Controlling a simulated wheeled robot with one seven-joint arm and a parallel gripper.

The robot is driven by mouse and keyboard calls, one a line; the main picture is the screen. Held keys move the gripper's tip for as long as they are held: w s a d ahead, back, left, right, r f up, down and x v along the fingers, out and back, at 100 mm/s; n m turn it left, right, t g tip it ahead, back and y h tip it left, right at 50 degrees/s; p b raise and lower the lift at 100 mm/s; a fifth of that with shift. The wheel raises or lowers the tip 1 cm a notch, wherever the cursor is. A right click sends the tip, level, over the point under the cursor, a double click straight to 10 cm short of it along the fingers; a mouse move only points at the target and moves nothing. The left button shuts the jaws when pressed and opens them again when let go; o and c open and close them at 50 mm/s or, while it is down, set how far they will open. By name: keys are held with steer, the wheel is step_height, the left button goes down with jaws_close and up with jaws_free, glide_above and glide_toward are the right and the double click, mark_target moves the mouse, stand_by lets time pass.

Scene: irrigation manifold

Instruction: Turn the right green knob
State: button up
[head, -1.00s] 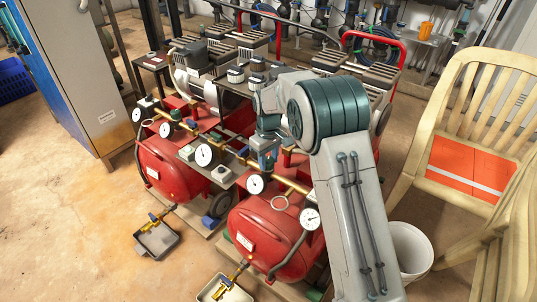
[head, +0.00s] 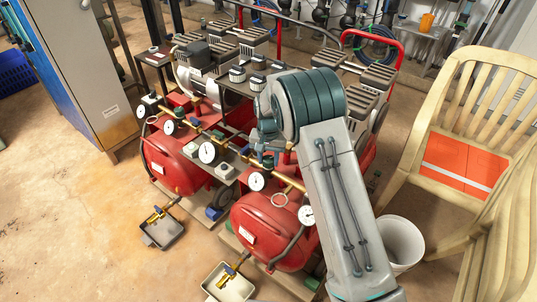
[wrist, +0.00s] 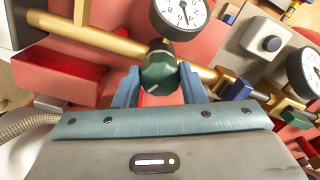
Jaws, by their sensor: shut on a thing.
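In the wrist view a dark green knob (wrist: 159,72) with a pale mark on its face sits on the brass pipe (wrist: 95,36), just below a white dial gauge (wrist: 180,14). My gripper (wrist: 160,86) has its two blue fingers on either side of the knob and is shut on it. In the head view my gripper (head: 267,155) is at the brass pipe above the right red tank (head: 268,228). There the fingers and wrist mostly hide the knob.
Several gauges stand along the pipe, one (head: 257,181) close to my gripper. The left red tank (head: 172,160) is beside. A white bucket (head: 400,243) and a wooden chair (head: 408,150) are at right. Floor is open at the left.

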mark_target(268, 159)
steer(key=shift+m+p, duration=0.55)
steer(key=shift+m, duration=0.95)
steer(key=o, duration=1)
step_height(268, 159, up, 14)
steer(key=p, duration=0.2)
steer(key=shift+f, duration=0.1)
